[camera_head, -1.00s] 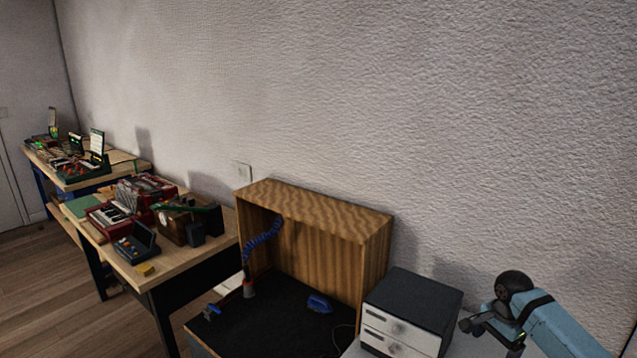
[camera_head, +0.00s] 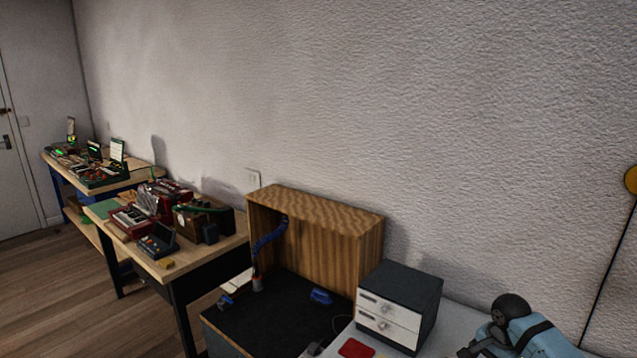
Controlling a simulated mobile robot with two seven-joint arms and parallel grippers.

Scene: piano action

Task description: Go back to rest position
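A light blue arm of mine with a dark joint (camera_head: 511,308) comes in at the lower right. Its dark end (camera_head: 486,345) reaches toward the bottom edge, right of a small drawer box. The fingertips are not clear, so I cannot tell whether this gripper is open or shut. My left gripper is not in view.
A dark box with white drawers (camera_head: 388,322) stands on a pale surface beside a red item (camera_head: 356,348). A wooden cabinet (camera_head: 322,212) stands behind a black mat (camera_head: 262,322) with a blue tool (camera_head: 321,296). Cluttered benches (camera_head: 187,264) line the wall at left.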

